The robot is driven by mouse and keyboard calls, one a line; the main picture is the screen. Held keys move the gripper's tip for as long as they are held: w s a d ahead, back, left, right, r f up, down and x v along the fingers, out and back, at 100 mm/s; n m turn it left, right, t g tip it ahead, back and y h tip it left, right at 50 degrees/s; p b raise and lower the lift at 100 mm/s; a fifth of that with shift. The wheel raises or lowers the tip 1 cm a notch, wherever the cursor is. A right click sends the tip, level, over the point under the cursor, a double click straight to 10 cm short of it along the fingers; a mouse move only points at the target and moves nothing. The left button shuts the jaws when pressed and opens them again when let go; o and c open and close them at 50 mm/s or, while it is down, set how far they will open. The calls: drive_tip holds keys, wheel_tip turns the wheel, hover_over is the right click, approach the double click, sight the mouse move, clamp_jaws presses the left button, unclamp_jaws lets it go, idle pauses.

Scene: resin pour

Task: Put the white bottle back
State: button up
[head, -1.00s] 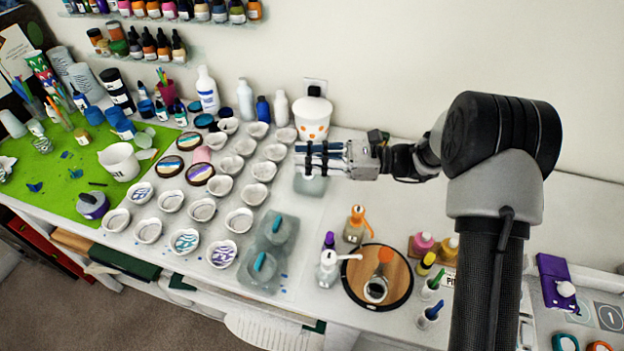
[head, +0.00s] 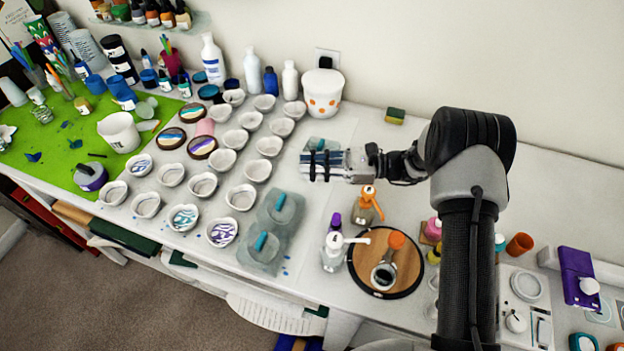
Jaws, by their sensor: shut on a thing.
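Three white bottles stand along the wall at the back: a large labelled one (head: 212,60), a slim one (head: 249,75) and another slim one (head: 290,80) beside a blue bottle (head: 270,80). I cannot tell which bottle the task means. My gripper (head: 310,166) points left over the middle of the table, in front of the spotted white pot (head: 322,95). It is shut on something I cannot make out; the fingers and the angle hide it.
Several small white cups (head: 242,197) and grey moulds (head: 275,240) fill the area left of my gripper. An orange-nozzled bottle (head: 367,205) stands just below my wrist. A sponge (head: 396,116) lies near the wall. The table to the right of my arm along the wall is mostly clear.

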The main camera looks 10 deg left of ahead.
drive_tip(key=shift+f+b, duration=0.6)
drive_tip(key=shift+f, duration=1.55)
drive_tip(key=shift+f, duration=0.1)
drive_tip(key=shift+f, duration=0.15)
drive_tip(key=o, duration=0.6)
drive_tip(key=shift+d+r, duration=0.2)
drive_tip(key=shift+r, duration=0.1)
drive_tip(key=d, duration=0.3)
drive_tip(key=w+d+p, duration=0.1)
drive_tip(key=d, duration=0.3)
drive_tip(key=w+d+p, duration=0.1)
drive_tip(key=d, duration=0.3)
drive_tip(key=shift+w+d, duration=0.15)
drive_tip(key=shift+d, duration=0.05)
